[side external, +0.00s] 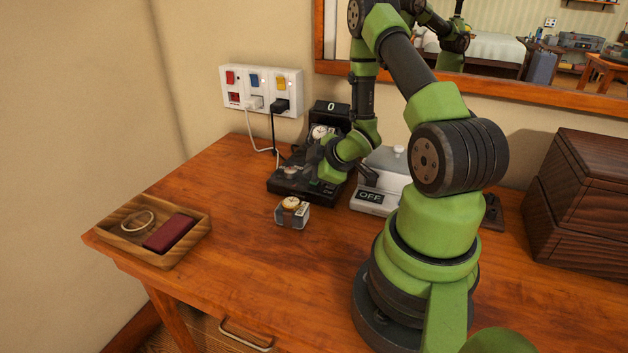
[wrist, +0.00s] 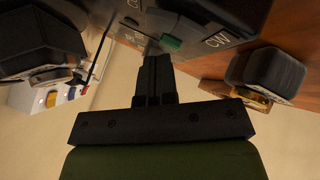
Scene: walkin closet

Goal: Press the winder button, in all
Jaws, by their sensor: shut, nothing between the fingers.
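The black watch winder (side external: 279,186) stands on the wooden table below the wall sockets. A watch (side external: 319,131) shows on it, below a small display (side external: 331,107) reading 0. In the wrist view, its dark panel (wrist: 203,27) carries a green button (wrist: 172,43) and a label reading CW; another label is cut off. My gripper (wrist: 154,60) is shut and empty, with its fingertips close to the green button. I cannot tell whether they touch the panel. In the side view, my wrist is low over the winder and hides part of it, including the button.
A second watch on a cushion (side external: 292,216) stands just in front of the winder. A grey box marked OFF (side external: 368,200) is close on its right. A wooden tray (side external: 165,257) is at the left, dark boxes (side external: 585,200) at the right. Cords run from the sockets (side external: 262,91).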

